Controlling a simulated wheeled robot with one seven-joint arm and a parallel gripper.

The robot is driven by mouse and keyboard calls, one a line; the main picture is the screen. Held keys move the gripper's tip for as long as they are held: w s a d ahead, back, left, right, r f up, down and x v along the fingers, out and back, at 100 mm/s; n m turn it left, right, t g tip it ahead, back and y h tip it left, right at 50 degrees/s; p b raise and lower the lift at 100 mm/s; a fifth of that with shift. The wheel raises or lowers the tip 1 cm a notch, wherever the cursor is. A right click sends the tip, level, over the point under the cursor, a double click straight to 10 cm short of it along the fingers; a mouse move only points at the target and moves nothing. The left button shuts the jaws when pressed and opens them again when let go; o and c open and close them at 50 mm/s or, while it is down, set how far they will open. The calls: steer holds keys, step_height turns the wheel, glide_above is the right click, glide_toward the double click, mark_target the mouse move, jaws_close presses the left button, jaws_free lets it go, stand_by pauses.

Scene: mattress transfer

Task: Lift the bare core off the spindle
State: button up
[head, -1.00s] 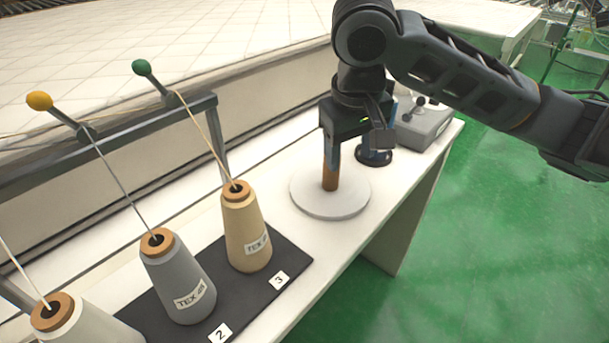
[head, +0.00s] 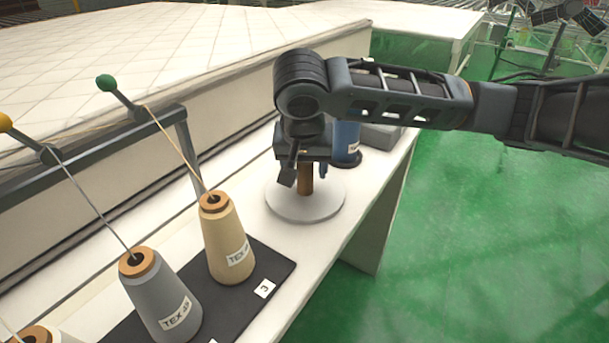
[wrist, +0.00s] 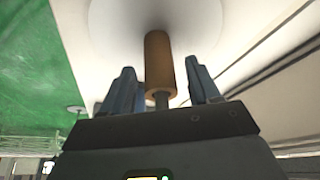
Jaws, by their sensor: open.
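The bare core (head: 305,182) is a plain brown tube standing upright on a round white plate (head: 287,208) on the bench. In the wrist view the core (wrist: 160,60) rises from the pale disc, and the thin dark spindle (wrist: 162,98) sticks out of its near end. My gripper (head: 306,172) is above the plate, pointing down, with its fingers around the core's upper part. In the wrist view my gripper (wrist: 164,84) has blue-grey fingers apart, one on each side of the core, with gaps visible.
A tan yarn cone (head: 228,245) and a grey cone (head: 158,295) stand on a black mat (head: 262,262) at left, with threads running up to a rail (head: 100,140). A blue labelled cylinder (head: 347,140) stands behind my gripper. A quilted mattress (head: 180,60) lies behind.

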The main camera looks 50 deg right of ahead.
steer(key=shift+x, duration=0.8)
steer(key=shift+c, duration=0.2)
steer(key=c, duration=1)
steer(key=shift+r, duration=0.1)
step_height(320, 180, up, 18)
steer(key=p, duration=0.2)
